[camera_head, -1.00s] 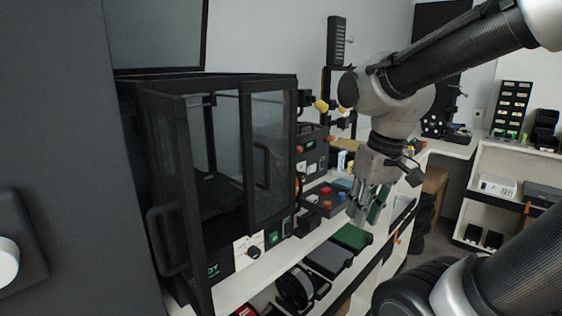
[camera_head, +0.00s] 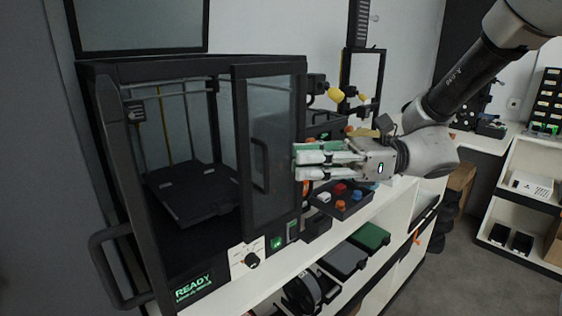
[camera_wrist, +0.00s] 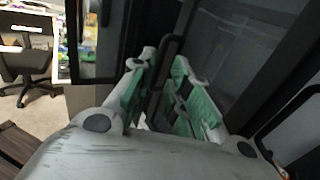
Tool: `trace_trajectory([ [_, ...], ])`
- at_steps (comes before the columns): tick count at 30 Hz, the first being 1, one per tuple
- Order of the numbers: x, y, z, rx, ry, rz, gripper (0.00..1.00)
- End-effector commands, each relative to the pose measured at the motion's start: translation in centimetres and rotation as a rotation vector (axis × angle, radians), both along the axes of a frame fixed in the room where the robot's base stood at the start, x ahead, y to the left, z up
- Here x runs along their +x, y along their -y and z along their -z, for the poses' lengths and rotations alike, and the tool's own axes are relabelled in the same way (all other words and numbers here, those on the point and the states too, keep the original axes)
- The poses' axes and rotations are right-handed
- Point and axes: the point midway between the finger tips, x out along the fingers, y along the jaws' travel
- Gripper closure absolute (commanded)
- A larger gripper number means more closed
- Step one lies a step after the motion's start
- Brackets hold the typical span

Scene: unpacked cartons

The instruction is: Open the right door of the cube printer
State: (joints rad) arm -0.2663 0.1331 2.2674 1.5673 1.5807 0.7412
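The cube printer (camera_head: 148,67) stands at the left in the head view, its green READY display lit. Its right door (camera_head: 273,205), a dark-framed glass panel, looks shut. Its handle (camera_head: 262,168) is a dark vertical bar on the door's left side. My gripper (camera_head: 297,163) points left, just right of this handle in the picture, fingers level. In the wrist view my gripper (camera_wrist: 163,60) is open, with green pads. A dark handle bar (camera_wrist: 170,47) shows between its fingers; I cannot tell how deep it sits, and no contact is clear.
The left door's handle (camera_head: 103,268) sticks out at the front left; that door looks swung open. A tray with coloured knobs (camera_head: 345,196) lies below my gripper. Bins and a spool (camera_head: 300,288) sit under the counter. Grey floor (camera_head: 430,290) is clear at the right.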

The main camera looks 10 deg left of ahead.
Motion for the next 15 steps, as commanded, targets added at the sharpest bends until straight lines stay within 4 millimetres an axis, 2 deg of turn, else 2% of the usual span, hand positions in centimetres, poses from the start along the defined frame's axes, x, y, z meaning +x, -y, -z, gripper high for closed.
trace_trajectory([
  [9, -1.5, -4.8, 0.1, -0.004, 0.000, -0.004, 0.82],
  [15, -2.0, -6.8, 0.1, -0.004, 0.000, -0.001, 0.82],
])
